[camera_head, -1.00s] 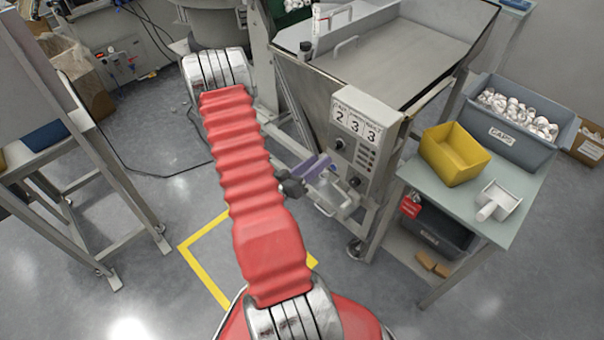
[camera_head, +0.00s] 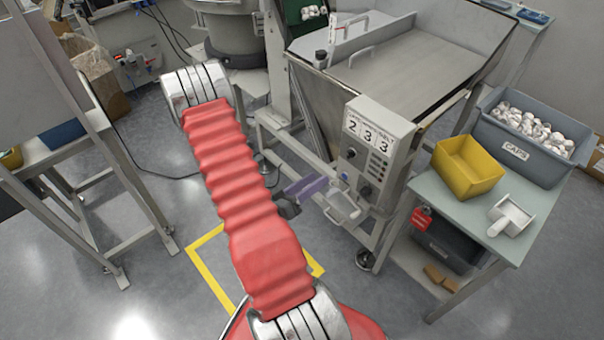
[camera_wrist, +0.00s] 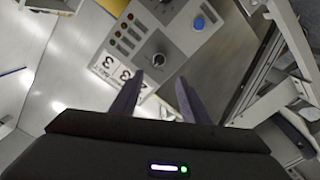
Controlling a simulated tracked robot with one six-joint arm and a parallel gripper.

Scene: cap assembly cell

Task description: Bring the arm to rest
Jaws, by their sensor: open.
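My arm, in a red ribbed sleeve, reaches up through the middle of the head view. My gripper (camera_head: 308,189) shows partly from behind the sleeve, in front of the machine's lower frame. In the wrist view my gripper (camera_wrist: 158,97) has its two dark fingers apart, with nothing between them. The machine's control box (camera_head: 369,150), with a number display, dials and buttons, stands to the right of the gripper. It also fills the upper middle of the wrist view (camera_wrist: 180,40), beyond the fingertips; I cannot tell the exact gap.
A side table (camera_head: 466,214) at the right holds a yellow bin (camera_head: 469,167), a white scoop (camera_head: 511,217) and a grey caps bin (camera_head: 520,150). A metal scoop-like part (camera_head: 342,208) is close right of the gripper. A steel frame stands left. Floor with yellow marking is open between.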

